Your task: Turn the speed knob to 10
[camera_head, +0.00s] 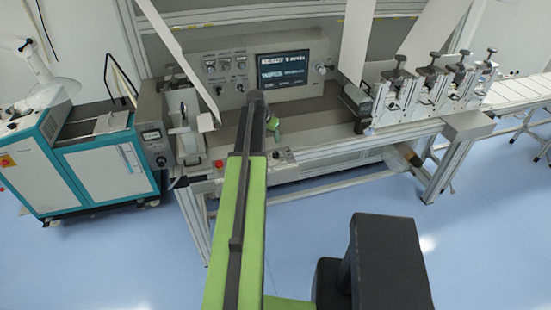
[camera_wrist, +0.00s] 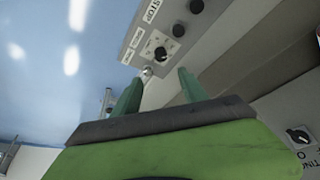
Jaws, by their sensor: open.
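In the wrist view, a grey control panel (camera_wrist: 150,35) carries a black dial knob (camera_wrist: 160,52) on a pale scale plate. Its numbers and setting are too small to read, and I cannot tell for certain that it is the speed knob. My gripper (camera_wrist: 159,76) is open and empty, with its two green fingers pointing toward this knob, apart from it. A small silvery part (camera_wrist: 147,72) shows between the fingertips. In the head view, my gripper (camera_head: 273,128) is in front of the machine, above a low front panel (camera_head: 281,157) that my arm partly hides.
Black buttons (camera_wrist: 179,30) and a STOP label lie near the knob. Another rotary knob (camera_wrist: 299,135) shows at lower right. In the head view are a screen (camera_head: 283,68), a red button (camera_head: 219,163), a teal cabinet (camera_head: 100,170) and roller clamps (camera_head: 395,90).

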